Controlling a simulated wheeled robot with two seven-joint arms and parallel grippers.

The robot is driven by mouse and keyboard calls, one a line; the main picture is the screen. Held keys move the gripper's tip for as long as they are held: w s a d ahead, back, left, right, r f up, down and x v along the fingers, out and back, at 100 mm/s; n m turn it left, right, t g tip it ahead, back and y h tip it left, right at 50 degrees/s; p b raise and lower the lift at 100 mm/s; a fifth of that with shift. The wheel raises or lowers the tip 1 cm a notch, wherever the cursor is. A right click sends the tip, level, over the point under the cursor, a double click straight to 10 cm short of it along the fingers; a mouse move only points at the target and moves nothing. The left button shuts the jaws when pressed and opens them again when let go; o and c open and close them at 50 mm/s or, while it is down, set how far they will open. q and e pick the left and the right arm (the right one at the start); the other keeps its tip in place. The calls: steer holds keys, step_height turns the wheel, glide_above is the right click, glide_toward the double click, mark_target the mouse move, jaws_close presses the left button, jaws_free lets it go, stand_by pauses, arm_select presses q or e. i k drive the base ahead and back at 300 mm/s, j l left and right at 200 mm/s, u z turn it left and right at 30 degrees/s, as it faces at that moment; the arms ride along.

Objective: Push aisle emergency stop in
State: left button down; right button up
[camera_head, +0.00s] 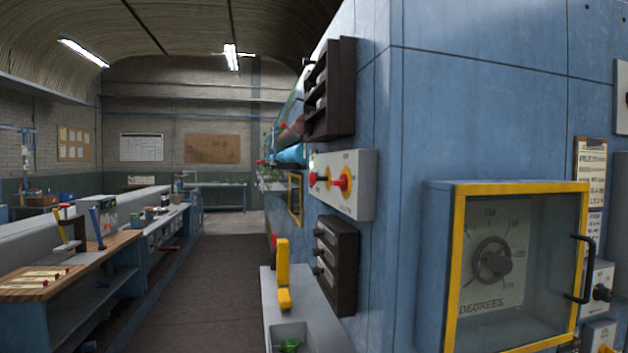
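A pale grey control plate (364,190) is fixed to the aisle side of the blue cabinet wall, right of the picture's middle. Two red mushroom-shaped buttons stand out from it: a nearer red button (340,182) with a yellow surround and a farther red button (313,178). Lettering above them is too small to read, so I cannot tell which is named the aisle emergency stop. Both appear to stand proud of the plate. Neither of my grippers is in view, and nothing touches the buttons.
Dark slatted racks (332,90) jut out above and below the plate. A grey box (274,302) with a yellow handle (283,268) stands below. A yellow-framed glazed box (520,270) protrudes at right. A wooden-topped bench (80,262) lines the left. The aisle floor (205,290) is clear.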

mark_target(313, 179)
steer(key=i+j, duration=0.1)
steer(key=i, duration=0.45)
steer(key=i+j, duration=0.1)
steer(key=i, duration=0.4)
